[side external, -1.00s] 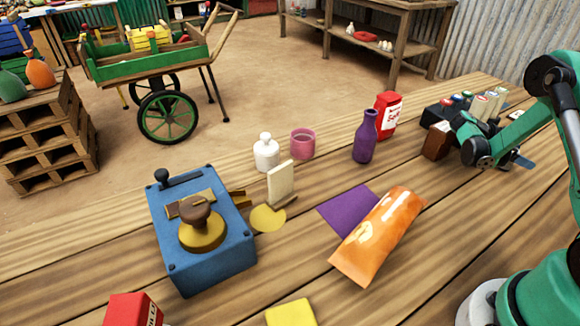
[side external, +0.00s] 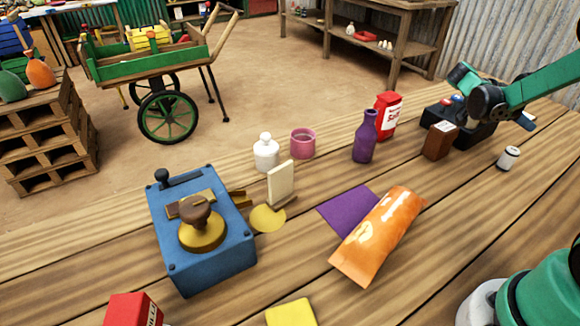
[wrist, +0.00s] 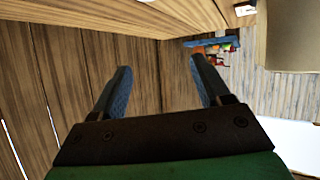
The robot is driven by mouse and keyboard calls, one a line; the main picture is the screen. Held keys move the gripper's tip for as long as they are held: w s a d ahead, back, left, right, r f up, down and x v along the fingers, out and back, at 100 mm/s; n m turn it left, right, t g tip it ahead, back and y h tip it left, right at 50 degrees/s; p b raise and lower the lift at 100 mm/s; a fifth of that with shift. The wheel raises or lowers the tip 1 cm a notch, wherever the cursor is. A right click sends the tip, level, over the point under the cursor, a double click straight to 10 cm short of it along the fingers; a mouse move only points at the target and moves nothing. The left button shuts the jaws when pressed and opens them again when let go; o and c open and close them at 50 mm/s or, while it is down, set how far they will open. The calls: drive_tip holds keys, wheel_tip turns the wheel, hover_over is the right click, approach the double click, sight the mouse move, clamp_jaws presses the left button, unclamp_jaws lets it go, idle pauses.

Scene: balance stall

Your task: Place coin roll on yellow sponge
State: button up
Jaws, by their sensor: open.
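The yellow sponge (side external: 291,312) lies at the bottom edge of the side view, partly cut off. My gripper (side external: 527,121) is at the right, above the far end of the table, mostly hidden by my wrist. In the wrist view my gripper (wrist: 160,88) is open, with nothing between its blue fingers.
A brown box (side external: 440,141) and a dark tray (side external: 482,130) are near my wrist. Bare wood lies right of the packet.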

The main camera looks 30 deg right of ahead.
drive_tip(key=w+a+r+n+t+y, duration=0.1)
drive_tip(key=a+n+t+y, duration=0.1)
drive_tip(key=a+n, duration=0.4)
drive_tip(key=w+a+r+n+t+y, duration=0.1)
drive_tip(key=w+a+n+t+y, duration=0.1)
drive_tip(key=a+n+t, duration=0.3)
drive_tip(key=w+a+r+n+t+y, duration=0.1)
drive_tip(key=a+n+t, duration=0.3)
drive_tip(key=a, duration=0.8)
drive_tip(key=w+n+y, duration=0.1)
drive_tip(key=n, duration=0.1)
drive_tip(key=shift+a+n+y, duration=0.3)
drive_tip(key=shift+a, duration=0.05)
drive_tip(key=shift+o, duration=0.4)
drive_tip(key=s+a+n+t+y, duration=0.1)
drive_tip(key=a+n+y, duration=0.3)
drive_tip(key=a, duration=0.4)
drive_tip(key=shift+s+a+n+t, duration=0.35)
drive_tip(key=shift+s+n+t, duration=0.05)
drive_tip(key=shift+n+t, duration=0.4)
drive_tip(key=shift+d, duration=0.15)
